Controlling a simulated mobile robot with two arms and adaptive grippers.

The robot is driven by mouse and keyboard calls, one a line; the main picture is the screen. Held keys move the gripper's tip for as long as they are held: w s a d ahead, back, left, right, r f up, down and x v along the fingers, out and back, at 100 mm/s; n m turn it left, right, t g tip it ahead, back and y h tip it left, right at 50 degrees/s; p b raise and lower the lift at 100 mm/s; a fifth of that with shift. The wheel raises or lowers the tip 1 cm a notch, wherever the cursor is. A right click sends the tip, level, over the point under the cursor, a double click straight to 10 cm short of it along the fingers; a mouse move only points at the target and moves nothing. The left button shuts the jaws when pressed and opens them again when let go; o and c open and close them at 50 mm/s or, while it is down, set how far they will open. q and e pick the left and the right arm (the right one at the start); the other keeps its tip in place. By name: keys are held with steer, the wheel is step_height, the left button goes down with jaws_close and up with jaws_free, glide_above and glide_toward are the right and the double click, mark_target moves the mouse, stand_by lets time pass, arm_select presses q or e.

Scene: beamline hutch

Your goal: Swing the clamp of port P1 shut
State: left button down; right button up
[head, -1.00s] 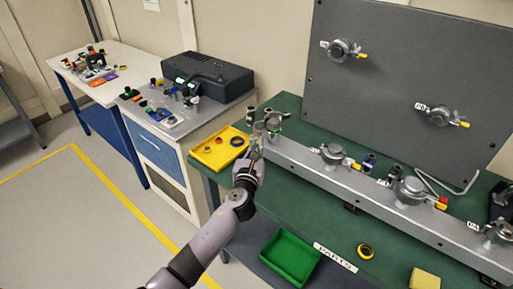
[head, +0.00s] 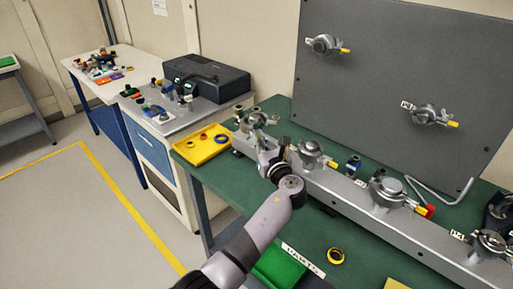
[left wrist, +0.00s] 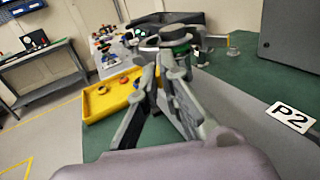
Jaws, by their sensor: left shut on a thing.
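Port P1 (head: 258,116) is the metal fitting at the far left end of the grey rail (head: 340,187). The fingers cover the held part, so I cannot tell how far the clamp is swung. My right gripper is not in view.
A yellow tray (head: 190,155) with rings lies left of the port. The P2 label (left wrist: 291,116) and another clamped port (head: 311,150) are to the right along the rail. A dark upright panel (head: 390,70) stands behind. A green bin (head: 281,268) is below my arm.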

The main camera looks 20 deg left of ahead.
arm_select(q)
steer(key=shift+w+d+n+g+y+b, duration=0.4)
steer(key=shift+d+n+g+y, duration=0.1)
steer(key=shift+n+g+y, duration=0.15)
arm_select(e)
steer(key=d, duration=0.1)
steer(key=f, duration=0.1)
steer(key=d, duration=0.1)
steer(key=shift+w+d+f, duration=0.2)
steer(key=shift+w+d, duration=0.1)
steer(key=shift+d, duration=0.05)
arm_select(q)
steer(key=c, duration=2)
jaws_free()
steer(key=shift+o, duration=1.1)
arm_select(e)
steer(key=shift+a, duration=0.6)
arm_select(q)
step_height(320, 180, up, 10)
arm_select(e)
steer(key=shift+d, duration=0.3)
